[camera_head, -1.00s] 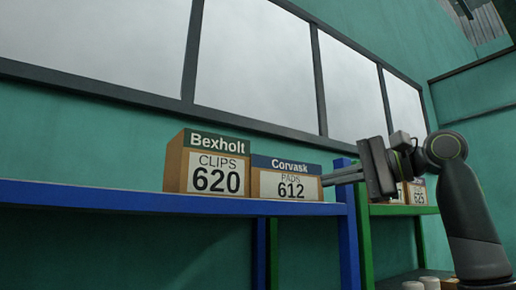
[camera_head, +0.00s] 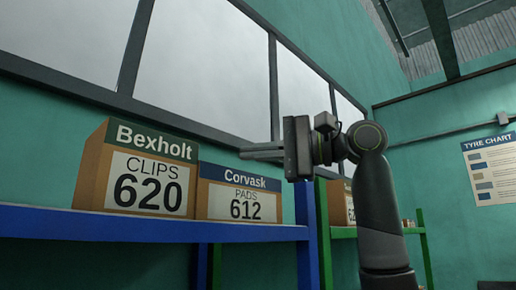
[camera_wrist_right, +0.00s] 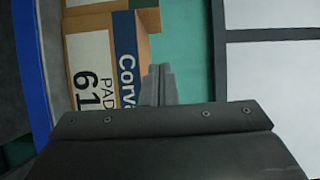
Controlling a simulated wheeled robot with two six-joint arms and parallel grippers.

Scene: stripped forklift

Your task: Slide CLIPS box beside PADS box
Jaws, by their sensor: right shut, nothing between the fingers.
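The CLIPS box (camera_head: 139,170), brown with a green Bexholt band and the number 620, stands upright on the blue shelf (camera_head: 150,226). The PADS box (camera_head: 238,195), lower, with a blue Corvask band and 612, stands close at its right. My right gripper (camera_head: 246,152) is shut and empty, its fingers pointing left at about the height of the PADS box's top. In the right wrist view the fingers (camera_wrist_right: 158,85) show beside the Corvask label of the PADS box (camera_wrist_right: 100,70). I cannot tell whether they touch it. My left gripper is out of view.
A green shelf unit (camera_head: 421,245) with a box (camera_head: 337,203) stands to the right, behind my right arm. The teal wall with windows (camera_head: 215,65) rises behind the boxes. A tyre chart (camera_head: 490,168) hangs at far right.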

